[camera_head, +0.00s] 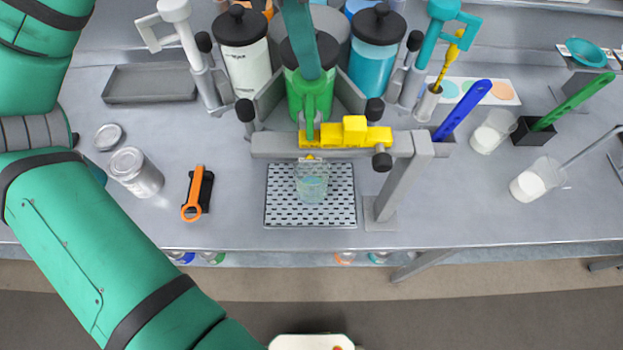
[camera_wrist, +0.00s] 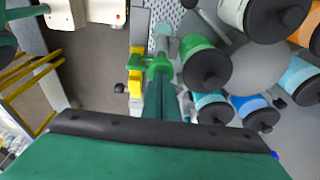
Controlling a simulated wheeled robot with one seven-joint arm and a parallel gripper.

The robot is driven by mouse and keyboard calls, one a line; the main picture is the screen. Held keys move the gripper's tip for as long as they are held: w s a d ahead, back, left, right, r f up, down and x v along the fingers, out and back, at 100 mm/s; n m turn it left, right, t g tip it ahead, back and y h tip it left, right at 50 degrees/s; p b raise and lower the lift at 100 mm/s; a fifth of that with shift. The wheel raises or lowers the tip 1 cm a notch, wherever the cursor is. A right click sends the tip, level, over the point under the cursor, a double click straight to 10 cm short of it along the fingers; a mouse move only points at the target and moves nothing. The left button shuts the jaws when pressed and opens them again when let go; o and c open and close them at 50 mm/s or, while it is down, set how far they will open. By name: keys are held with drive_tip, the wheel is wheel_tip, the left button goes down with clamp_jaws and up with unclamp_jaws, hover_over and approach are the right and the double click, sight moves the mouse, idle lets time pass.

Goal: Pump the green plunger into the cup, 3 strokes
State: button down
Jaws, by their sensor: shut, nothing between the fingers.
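The green plunger (camera_head: 313,98) stands in front of the black-lidded canister with green content. It also shows in the wrist view (camera_wrist: 151,64). My gripper (camera_head: 312,74) is shut and empty, reaching down from above with its teal fingertips at the plunger's top. In the wrist view, my gripper (camera_wrist: 161,78) meets the green plunger; whether it touches or presses is hard to tell. The clear cup (camera_head: 312,185) stands upright on a perforated tray (camera_head: 283,208), below and in front of the plunger, with pale green content. My fingers hide part of the canister's lid.
A yellow block piece (camera_head: 354,130) sits on the grey crossbar (camera_head: 275,146). A white canister (camera_head: 246,65) and a teal canister (camera_head: 374,60) flank the plunger. White-filled beakers (camera_head: 530,182) stand right.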

drive_tip(key=shift+r, duration=2.65)
drive_tip(key=shift+f, duration=0.1)
drive_tip(key=shift+f, duration=2.65)
drive_tip(key=shift+r, duration=2.75)
drive_tip(key=shift+f, duration=0.15)
